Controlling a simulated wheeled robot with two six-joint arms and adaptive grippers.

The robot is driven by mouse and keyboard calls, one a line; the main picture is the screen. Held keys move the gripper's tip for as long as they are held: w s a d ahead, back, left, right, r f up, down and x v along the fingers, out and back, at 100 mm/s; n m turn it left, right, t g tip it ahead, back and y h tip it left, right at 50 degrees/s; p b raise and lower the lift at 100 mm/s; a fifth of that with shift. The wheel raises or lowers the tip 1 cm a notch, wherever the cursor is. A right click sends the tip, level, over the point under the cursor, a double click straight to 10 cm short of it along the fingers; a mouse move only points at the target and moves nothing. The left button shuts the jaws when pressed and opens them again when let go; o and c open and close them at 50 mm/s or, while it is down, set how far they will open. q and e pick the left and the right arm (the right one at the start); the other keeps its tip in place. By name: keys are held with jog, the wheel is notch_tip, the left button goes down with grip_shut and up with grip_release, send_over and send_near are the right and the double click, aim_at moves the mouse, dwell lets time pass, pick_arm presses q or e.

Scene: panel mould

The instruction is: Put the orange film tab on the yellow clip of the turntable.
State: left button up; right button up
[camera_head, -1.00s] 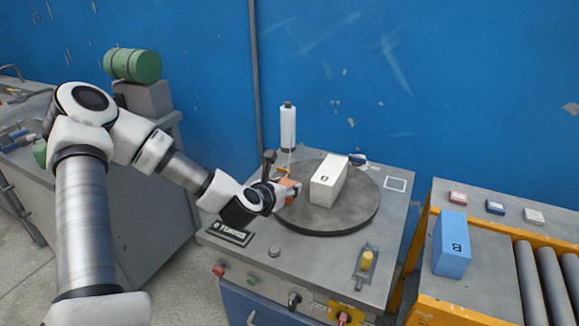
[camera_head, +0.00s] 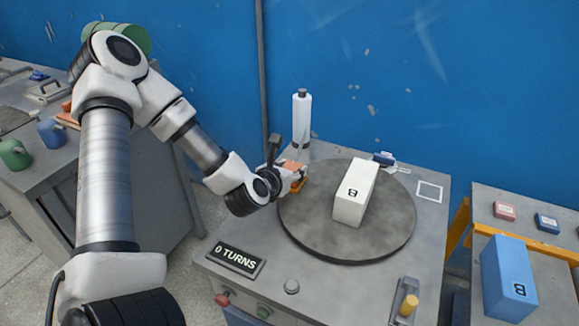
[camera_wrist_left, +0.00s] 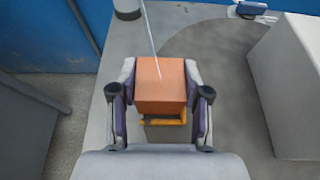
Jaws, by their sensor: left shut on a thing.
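The orange film tab (camera_wrist_left: 160,85) is a block-like piece between the fingers of my left gripper (camera_wrist_left: 160,100), which is shut on it. In the head view the tab (camera_head: 291,166) shows just above the yellow clip (camera_head: 298,186) at the turntable's back left edge. In the left wrist view the clip (camera_wrist_left: 165,122) peeks out below the tab's near edge, partly hidden. I cannot tell whether they touch. A thin pale strand runs from the tab towards the white roll (camera_head: 301,118). The turntable (camera_head: 390,225) is a round grey disc. My right gripper is not in view.
A white box (camera_head: 354,195) marked B stands on the turntable, right of my gripper. A "0 TURNS" display (camera_head: 236,259) and a yellow-knobbed lever (camera_head: 408,305) are at the front. A blue box (camera_head: 508,280) stands at the right.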

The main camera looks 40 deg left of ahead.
pick_arm(q)
jog(key=shift+w+a+f, duration=0.15)
jog(key=shift+w+f, duration=0.1)
jog(key=shift+f, duration=0.2)
jog(key=shift+s, duration=0.2)
jog(key=o, duration=1.2)
jog(key=shift+w+f, duration=0.1)
jog(key=shift+c, duration=0.2)
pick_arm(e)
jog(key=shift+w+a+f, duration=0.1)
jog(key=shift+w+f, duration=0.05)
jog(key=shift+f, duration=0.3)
